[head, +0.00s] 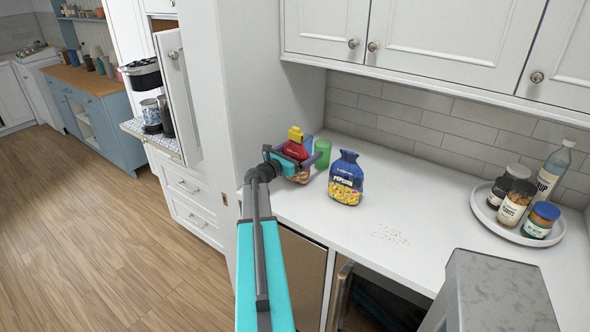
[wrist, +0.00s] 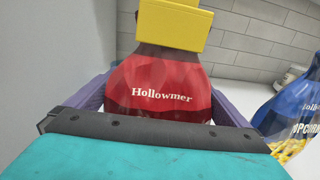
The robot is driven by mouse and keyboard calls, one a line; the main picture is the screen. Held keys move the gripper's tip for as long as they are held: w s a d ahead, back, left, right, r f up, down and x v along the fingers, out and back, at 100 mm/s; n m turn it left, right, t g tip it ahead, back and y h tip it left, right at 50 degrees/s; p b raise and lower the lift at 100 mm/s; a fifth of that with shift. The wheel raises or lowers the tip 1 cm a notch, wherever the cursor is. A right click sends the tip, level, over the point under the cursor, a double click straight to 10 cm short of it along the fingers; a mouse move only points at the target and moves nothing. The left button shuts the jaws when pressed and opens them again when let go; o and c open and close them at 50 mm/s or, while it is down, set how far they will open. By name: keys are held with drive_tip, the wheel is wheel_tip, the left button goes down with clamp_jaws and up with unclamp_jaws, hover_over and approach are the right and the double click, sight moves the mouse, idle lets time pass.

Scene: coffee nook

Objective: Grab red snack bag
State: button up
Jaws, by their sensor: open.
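The red snack bag (wrist: 160,85) has a yellow top clip and the name "Hollowmer" on its front. It stands upright at the left end of the white counter, and it also shows in the head view (head: 297,149). My gripper (head: 302,158) is at the bag, with its purple fingers on either side of it. The gripper is open, and the fingers show left and right of the bag in the wrist view (wrist: 162,100). The bag's lower part is hidden behind my gripper in the wrist view. I cannot tell whether the fingers touch the bag.
A blue popcorn bag (head: 346,179) stands just right of the red bag. A green cup (head: 322,153) is close behind. A round tray (head: 479,204) with jars and a bottle stands at the right. A tall white cabinet side (head: 262,95) is close on the left.

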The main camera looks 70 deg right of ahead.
drive_tip(key=c, duration=1.2)
drive_tip(key=shift+o, duration=0.2)
drive_tip(key=shift+r, duration=0.15)
drive_tip(key=s+a+r, duration=0.2)
drive_tip(key=s+a, duration=0.1)
drive_tip(key=a, duration=0.4)
drive_tip(key=s+a+r, duration=0.3)
drive_tip(key=a, duration=0.4)
drive_tip(key=shift+a+b, duration=0.35)
drive_tip(key=shift+b, duration=0.1)
drive_tip(key=shift+a+f, duration=0.1)
idle(0.4)
